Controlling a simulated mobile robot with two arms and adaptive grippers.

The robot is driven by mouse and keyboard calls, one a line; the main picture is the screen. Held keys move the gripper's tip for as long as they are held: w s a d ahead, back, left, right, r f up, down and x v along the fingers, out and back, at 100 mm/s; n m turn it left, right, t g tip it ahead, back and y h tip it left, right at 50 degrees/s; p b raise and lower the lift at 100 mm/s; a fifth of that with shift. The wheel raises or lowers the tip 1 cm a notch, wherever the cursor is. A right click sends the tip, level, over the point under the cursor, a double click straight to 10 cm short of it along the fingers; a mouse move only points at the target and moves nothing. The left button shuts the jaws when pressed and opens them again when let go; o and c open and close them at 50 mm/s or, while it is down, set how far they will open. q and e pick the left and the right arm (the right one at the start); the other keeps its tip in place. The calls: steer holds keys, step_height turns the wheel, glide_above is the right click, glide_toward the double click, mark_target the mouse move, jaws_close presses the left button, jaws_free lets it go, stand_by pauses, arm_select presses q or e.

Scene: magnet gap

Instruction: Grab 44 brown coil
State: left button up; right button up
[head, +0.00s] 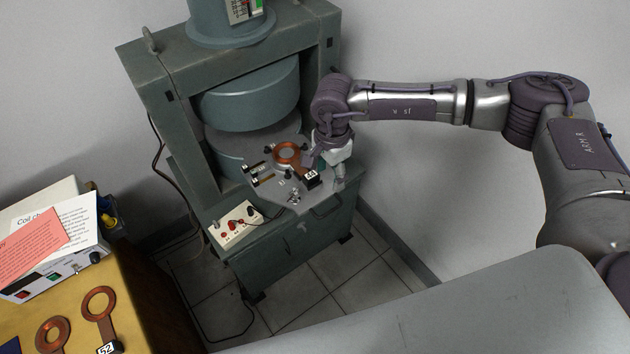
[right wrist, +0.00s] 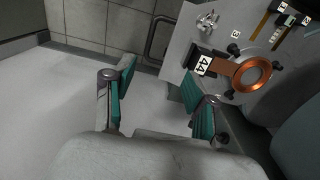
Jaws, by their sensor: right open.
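The brown coil 44 (head: 287,153) lies on the grey plate (head: 277,194) in front of the magnet gap. It is a flat copper ring with a handle ending in a dark block with a white label. In the right wrist view the coil (right wrist: 250,75) shows its label reading 44. My right gripper (head: 325,177) is at the label end of the coil, at the plate's right edge. In the right wrist view my right gripper (right wrist: 159,76) is open with nothing between its fingers; the label block is just beyond the right finger. My left gripper is out of view.
The green magnet frame (head: 163,91) stands around the gap behind the plate. A white terminal box (head: 235,225) sits on the cabinet left of the plate. On a wooden table at lower left lie other copper coils, one labelled 52 (head: 99,304). The floor (head: 325,268) right of the cabinet is clear.

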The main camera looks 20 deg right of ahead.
steer(key=f, duration=0.2)
steer(key=f+p, duration=0.1)
steer(key=f, duration=0.4)
steer(key=shift+w+a+f+p, duration=0.1)
steer(key=shift+w+a+p, duration=0.2)
steer(key=shift+p, duration=0.1)
jaws_close()
jaws_free()
